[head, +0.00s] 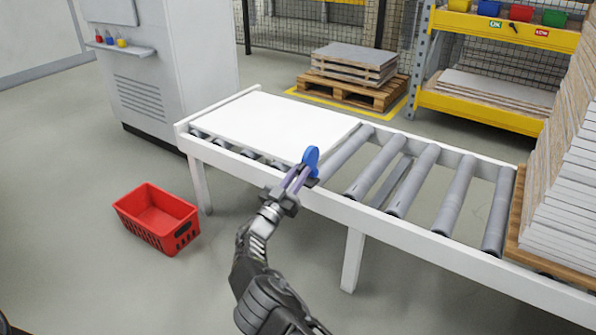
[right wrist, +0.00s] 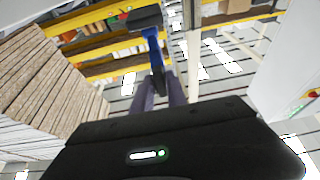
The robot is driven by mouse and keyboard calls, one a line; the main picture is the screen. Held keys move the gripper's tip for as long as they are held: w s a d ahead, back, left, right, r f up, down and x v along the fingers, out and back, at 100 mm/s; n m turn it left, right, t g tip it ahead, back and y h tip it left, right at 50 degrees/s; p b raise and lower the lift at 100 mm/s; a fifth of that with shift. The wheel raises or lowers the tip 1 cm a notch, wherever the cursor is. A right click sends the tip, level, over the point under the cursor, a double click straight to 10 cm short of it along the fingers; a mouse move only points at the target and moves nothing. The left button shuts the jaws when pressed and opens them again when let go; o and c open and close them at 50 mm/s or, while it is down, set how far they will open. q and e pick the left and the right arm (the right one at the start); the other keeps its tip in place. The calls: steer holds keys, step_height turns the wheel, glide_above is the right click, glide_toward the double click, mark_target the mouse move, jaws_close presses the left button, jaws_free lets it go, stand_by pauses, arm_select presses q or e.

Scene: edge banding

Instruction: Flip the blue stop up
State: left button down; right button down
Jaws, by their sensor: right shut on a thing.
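The blue stop (head: 311,158) stands up at the near rail of the roller conveyor (head: 400,238), by the near right corner of a white panel (head: 270,122). My right gripper (head: 304,178) is at the stop, with its fingers closed around its lower part. In the right wrist view the blue stop (right wrist: 152,42) rises from between the two fingers of the right gripper (right wrist: 158,88). The fingers hide the stop's lower end. My left gripper is in neither view.
A red crate (head: 158,218) sits on the floor left of the conveyor. A stack of boards (head: 565,180) stands at the conveyor's right end. The rollers right of the white panel are bare. A grey-white machine (head: 160,70) stands behind on the left.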

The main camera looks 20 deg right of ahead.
steer(key=c, duration=1.4)
jaws_free()
steer(key=shift+a+f, duration=0.1)
steer(key=p+v, duration=0.2)
steer(key=v, duration=0.5)
steer(key=shift+s+a, duration=0.2)
steer(key=shift+a, duration=0.05)
steer(key=shift+d+f, duration=0.1)
steer(key=shift+f, duration=0.05)
